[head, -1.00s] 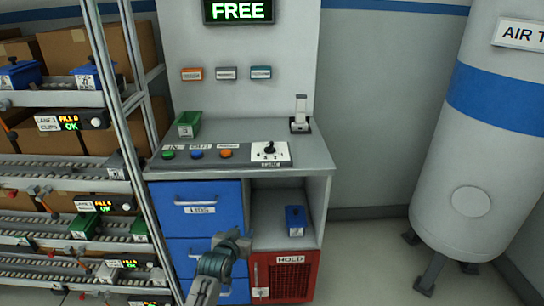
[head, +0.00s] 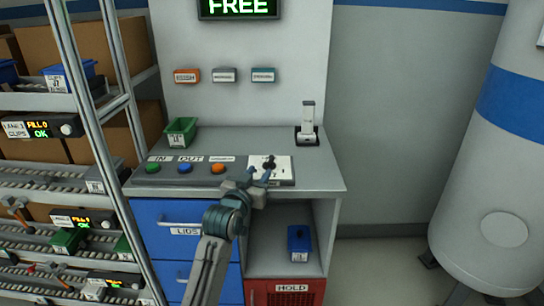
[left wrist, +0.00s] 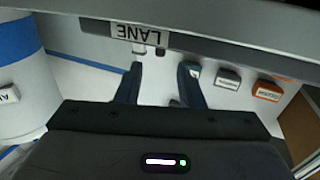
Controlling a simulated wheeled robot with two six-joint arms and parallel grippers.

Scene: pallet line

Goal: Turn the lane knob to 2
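The lane knob (head: 269,162) is a small black knob on a white plate (head: 284,173) at the right end of the console strip. Its pointer position is too small to read. My left gripper (head: 260,175) is just in front of the plate, with its fingertips close to the knob. I cannot tell whether they touch it. In the left wrist view its two fingers (left wrist: 160,86) stand apart with nothing clearly between them. The LANE label (left wrist: 138,34) shows upside down there, beyond the fingertips. My right gripper is not in view.
Green, blue and orange buttons (head: 185,168) line the console left of the plate. A green bin (head: 181,132) and an upright device (head: 307,125) stand on the counter (head: 240,142). A blue box (head: 299,241) sits in the cubby below. Shelving (head: 95,100) is at left.

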